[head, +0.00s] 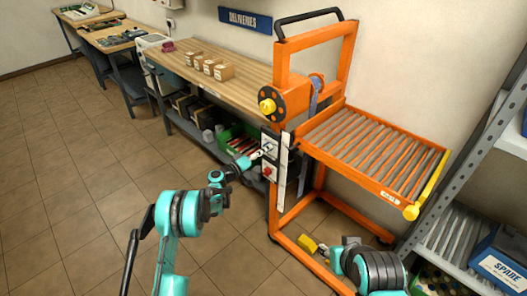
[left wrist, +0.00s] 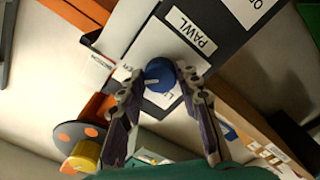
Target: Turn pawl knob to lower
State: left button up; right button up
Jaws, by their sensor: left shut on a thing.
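The blue pawl knob (left wrist: 160,75) is on a light plate marked PAWL, with a white line on its face pointing left in the left wrist view. The left gripper (left wrist: 163,90) is shut on the knob, one finger on each side. Other lettering beside the knob is partly hidden by the fingers. In the head view, the left gripper (head: 262,153) is at the control panel (head: 283,160) on the orange lift's left post, and hides the knob.
The orange lift (head: 343,62) has a roller deck (head: 375,150) on its right. A wooden bench (head: 222,70) with several small boxes stands behind left. A grey shelf (head: 470,150) with a blue SPARE box stands at the right. The tiled floor at left is clear.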

pick_arm(q)
jog(key=shift+f, duration=0.1)
jog(key=o, duration=1.2)
jog(key=shift+c, duration=0.2)
jog(key=v, duration=1.2)
